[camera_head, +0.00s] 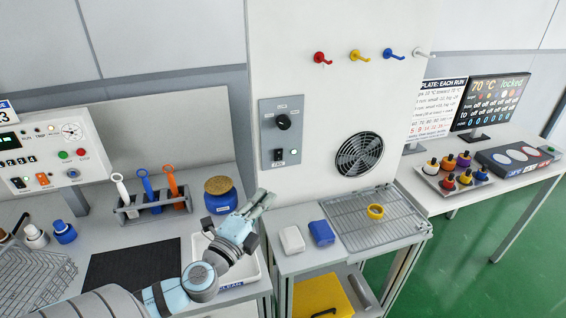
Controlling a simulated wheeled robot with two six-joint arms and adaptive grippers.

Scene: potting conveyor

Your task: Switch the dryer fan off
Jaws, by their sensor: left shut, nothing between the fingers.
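The dryer fan (360,154) is a round black grille on the white wall panel, right of a grey control plate. The control plate (281,133) has a black rotary knob (283,122) on its upper part. Below the knob is a small dark rocker switch (278,155) with a label under it. The switch position is too small to tell. My left gripper (266,198) is shut and empty, below the control plate and apart from it, pointing up and right. My right gripper is not in view.
A blue jar (220,198) with a cork-like lid stands just left of my left gripper. A rack (152,207) of coloured-handled tools is further left. A wire rack (376,222) with a yellow ring (375,211) lies right. Coloured hooks (355,55) project above the fan.

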